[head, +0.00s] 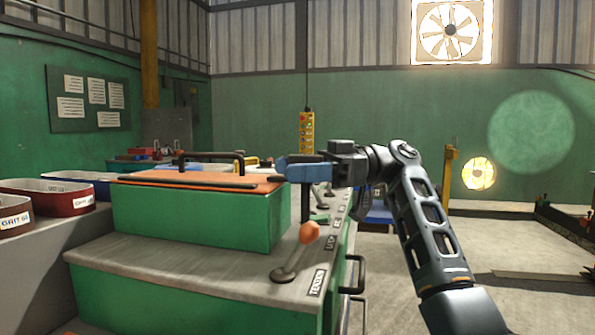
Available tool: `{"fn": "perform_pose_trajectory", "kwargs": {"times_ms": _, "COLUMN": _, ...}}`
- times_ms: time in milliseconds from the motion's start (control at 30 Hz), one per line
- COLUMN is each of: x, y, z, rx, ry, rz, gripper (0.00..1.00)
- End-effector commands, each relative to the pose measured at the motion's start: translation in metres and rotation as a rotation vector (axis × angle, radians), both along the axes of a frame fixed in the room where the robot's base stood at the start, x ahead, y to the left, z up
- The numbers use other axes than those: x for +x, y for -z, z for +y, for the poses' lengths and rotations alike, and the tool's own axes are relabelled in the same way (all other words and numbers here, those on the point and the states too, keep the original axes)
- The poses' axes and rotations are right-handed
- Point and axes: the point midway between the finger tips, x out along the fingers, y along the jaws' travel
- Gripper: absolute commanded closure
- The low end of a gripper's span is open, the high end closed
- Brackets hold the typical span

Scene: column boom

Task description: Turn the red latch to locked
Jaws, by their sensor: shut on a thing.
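My gripper (291,166) reaches in from the right and points left, with its blue fingers beside the right end of a green box with an orange top (205,222). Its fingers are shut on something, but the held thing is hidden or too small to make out. A dark upright piece (305,203) shows just below the fingers. I cannot clearly pick out a red latch or read its position. A lever with an orange-red knob (309,232) stands tilted on the grey bench top, apart from the gripper and nearer to me, beside a label that seems to read TENSION.
More levers and labels run along the bench (240,285) beyond the knob. A yellow pendant (306,132) hangs behind the gripper. The floor at right has free room.

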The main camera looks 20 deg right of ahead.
Motion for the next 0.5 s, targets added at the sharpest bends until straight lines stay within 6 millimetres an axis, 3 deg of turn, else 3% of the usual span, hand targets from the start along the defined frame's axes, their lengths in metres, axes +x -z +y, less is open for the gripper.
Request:
{"fn": "perform_pose_trajectory", "kwargs": {"times_ms": 267, "x": -0.0015, "y": 0.0015, "z": 0.0077, "rx": -0.008, "ry": -0.017, "rz": 0.0, "gripper": 0.79}}
{"fn": "perform_pose_trajectory", "kwargs": {"times_ms": 300, "x": -0.0016, "y": 0.0015, "z": 0.0079, "rx": -0.008, "ry": -0.017, "rz": 0.0, "gripper": 0.46}}
{"fn": "perform_pose_trajectory", "kwargs": {"times_ms": 433, "x": -0.0013, "y": 0.0012, "z": 0.0065, "rx": -0.006, "ry": -0.014, "rz": 0.0, "gripper": 0.33}}
{"fn": "perform_pose_trajectory", "kwargs": {"times_ms": 500, "x": -0.0011, "y": 0.001, "z": 0.0054, "rx": -0.006, "ry": -0.011, "rz": 0.0, "gripper": 0.33}}
